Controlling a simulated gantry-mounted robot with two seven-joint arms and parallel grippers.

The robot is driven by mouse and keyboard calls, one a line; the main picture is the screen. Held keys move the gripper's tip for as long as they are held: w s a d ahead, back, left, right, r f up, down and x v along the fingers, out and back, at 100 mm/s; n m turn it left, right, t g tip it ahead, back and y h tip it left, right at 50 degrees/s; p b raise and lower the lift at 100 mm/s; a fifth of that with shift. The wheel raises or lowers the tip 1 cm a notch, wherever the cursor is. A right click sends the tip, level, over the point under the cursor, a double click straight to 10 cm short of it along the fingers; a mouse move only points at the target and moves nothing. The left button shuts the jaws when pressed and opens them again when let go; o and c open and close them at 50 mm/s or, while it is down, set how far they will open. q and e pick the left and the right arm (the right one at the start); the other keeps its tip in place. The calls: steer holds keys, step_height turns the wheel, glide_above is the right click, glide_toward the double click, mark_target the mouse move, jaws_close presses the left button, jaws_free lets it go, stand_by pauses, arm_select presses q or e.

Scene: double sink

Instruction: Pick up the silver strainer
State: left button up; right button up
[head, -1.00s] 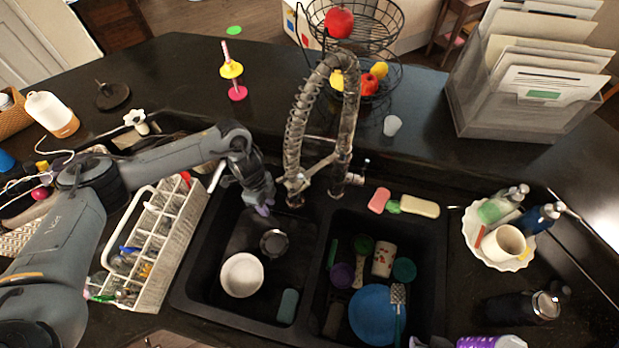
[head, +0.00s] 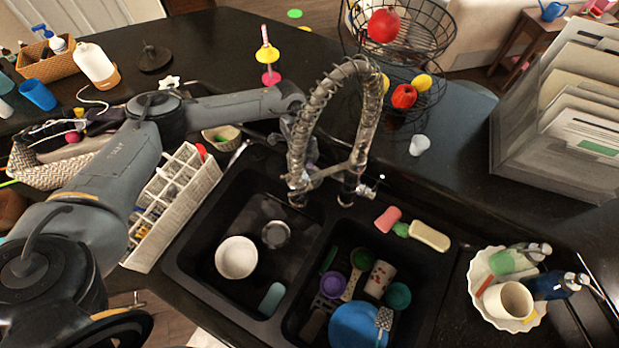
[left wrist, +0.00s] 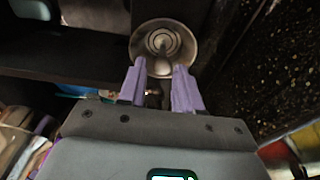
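A round silver metal piece with concentric rings (left wrist: 163,36), which looks like the strainer, lies just beyond my left fingertips in the left wrist view. In the head view a round silver piece (head: 276,234) sits on the floor of the left basin, right of a white bowl (head: 236,257). I cannot tell whether the two are the same. My left gripper (left wrist: 160,75) has its two purple fingers apart, with no clear grip on anything. In the head view its wrist (head: 292,122) is mostly hidden behind the faucet. My right gripper is out of view.
The coiled faucet (head: 312,120) rises behind the basins, close to my left wrist. A white dish rack (head: 170,205) stands left of the sink. The right basin holds a blue bowl (head: 355,328) and cups. Soap bars lie behind it.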

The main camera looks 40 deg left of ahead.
mark_target(309, 172)
arm_select(q)
steer(key=shift+w+d+f+p, duration=0.15)
steer(key=shift+d+f+p, duration=0.05)
steer(key=shift+f, duration=1.1)
steer(key=shift+w+d+f+p, duration=0.1)
steer(key=shift+d+f+p, duration=0.1)
steer(key=shift+f, duration=1.05)
jaws_close()
